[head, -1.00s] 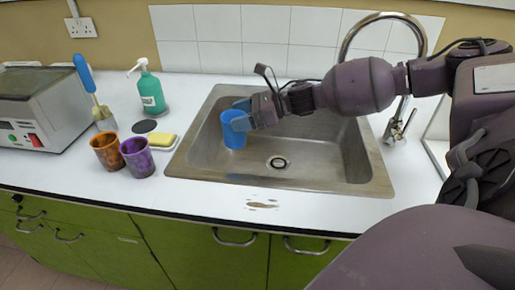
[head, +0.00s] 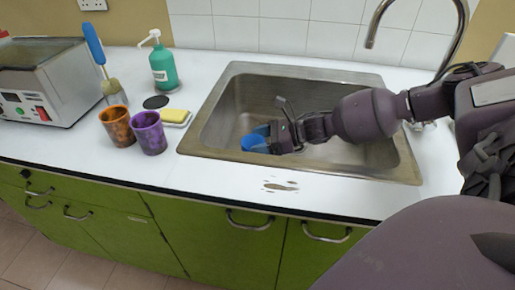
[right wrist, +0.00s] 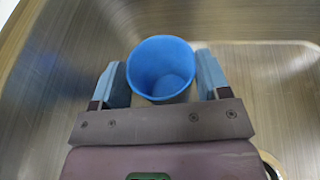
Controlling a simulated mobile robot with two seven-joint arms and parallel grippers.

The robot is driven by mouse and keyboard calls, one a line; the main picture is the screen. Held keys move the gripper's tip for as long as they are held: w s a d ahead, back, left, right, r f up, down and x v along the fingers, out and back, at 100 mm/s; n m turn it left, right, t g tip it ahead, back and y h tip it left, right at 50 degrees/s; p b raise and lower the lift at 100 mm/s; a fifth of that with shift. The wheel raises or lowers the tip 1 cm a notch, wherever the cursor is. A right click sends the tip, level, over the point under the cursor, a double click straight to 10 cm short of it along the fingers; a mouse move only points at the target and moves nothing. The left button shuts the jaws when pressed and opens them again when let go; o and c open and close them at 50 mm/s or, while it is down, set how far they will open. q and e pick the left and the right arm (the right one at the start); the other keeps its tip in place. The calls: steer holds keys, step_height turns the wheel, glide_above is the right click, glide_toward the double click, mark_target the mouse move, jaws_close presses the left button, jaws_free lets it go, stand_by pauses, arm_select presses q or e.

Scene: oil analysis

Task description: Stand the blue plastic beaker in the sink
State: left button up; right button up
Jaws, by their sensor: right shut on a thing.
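The blue plastic beaker (head: 253,142) is low inside the metal sink (head: 216,132), near the left part of the basin's front side. My right gripper (head: 262,137) is shut on it. In the right wrist view the blue beaker (right wrist: 161,68) is upright with its open mouth toward the camera, and it looks empty. The two fingers of my right gripper (right wrist: 161,80) sit on either side of it. The beaker's base is hidden, so I cannot tell whether it touches the sink floor. My left gripper is not in view.
An orange cup (head: 117,126) and a purple cup (head: 149,132) stand on the counter left of the sink. The tap (head: 462,30) rises behind the sink.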

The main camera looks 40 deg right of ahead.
step_height(320, 180, down, 2)
steer(key=shift+f, duration=0.3)
steer(key=o, duration=1.1)
steer(key=shift+f, duration=0.1)
steer(key=shift+o, duration=0.2)
